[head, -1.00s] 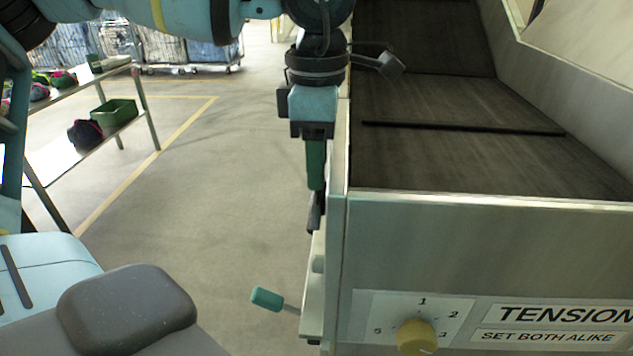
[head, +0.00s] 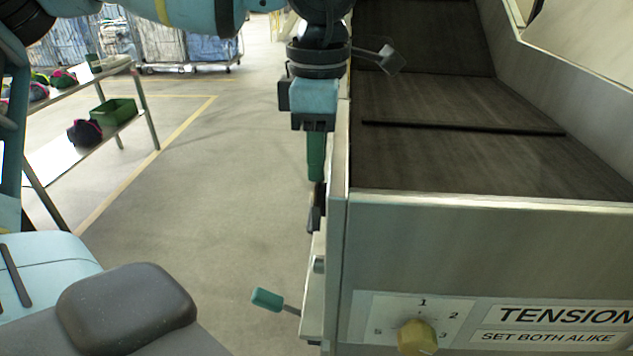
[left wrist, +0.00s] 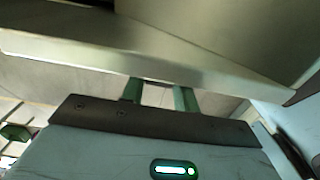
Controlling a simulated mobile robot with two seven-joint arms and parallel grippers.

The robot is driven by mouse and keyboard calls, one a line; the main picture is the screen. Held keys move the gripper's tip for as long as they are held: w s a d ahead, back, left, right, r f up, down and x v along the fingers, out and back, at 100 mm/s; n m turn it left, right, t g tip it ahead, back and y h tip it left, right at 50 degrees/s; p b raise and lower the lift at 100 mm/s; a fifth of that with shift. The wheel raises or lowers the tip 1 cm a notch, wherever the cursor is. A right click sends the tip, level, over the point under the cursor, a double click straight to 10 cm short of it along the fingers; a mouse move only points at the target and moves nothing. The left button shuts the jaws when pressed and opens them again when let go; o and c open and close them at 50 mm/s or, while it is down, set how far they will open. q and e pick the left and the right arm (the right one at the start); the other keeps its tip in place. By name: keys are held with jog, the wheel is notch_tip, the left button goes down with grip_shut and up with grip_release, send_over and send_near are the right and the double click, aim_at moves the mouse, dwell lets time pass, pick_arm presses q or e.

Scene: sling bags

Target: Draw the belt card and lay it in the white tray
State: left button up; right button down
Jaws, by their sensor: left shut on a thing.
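My left gripper (head: 316,180) points down beside the left side wall of the belt machine. Its green fingers are shut on a narrow dark piece (head: 318,195), which I take to be the belt card; little of it shows below the fingertips. A dark holder on the machine's side lies just beneath, and I cannot tell how far the card is in it. In the left wrist view the green fingers (left wrist: 160,96) reach behind a metal edge, which hides their tips. My right gripper is not in view. I cannot make out a white tray.
The belt machine's metal front (head: 480,245) fills the right, with a yellow tension knob (head: 417,337). A teal-handled lever (head: 267,299) sticks out low on its left. A shelf table holds a green bin (head: 113,112) and dark bags. The floor between is clear.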

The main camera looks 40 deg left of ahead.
pick_arm(q)
jog(key=shift+r, duration=1.1)
jog(key=shift+r+p, duration=0.5)
jog(key=shift+r, duration=1.35)
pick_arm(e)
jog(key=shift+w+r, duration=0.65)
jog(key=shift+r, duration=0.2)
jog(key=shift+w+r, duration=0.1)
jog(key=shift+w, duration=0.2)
pick_arm(q)
jog(key=shift+r, duration=0.1)
jog(key=shift+r, duration=0.5)
jog(key=shift+r+p, duration=0.35)
jog(key=shift+r, duration=1.05)
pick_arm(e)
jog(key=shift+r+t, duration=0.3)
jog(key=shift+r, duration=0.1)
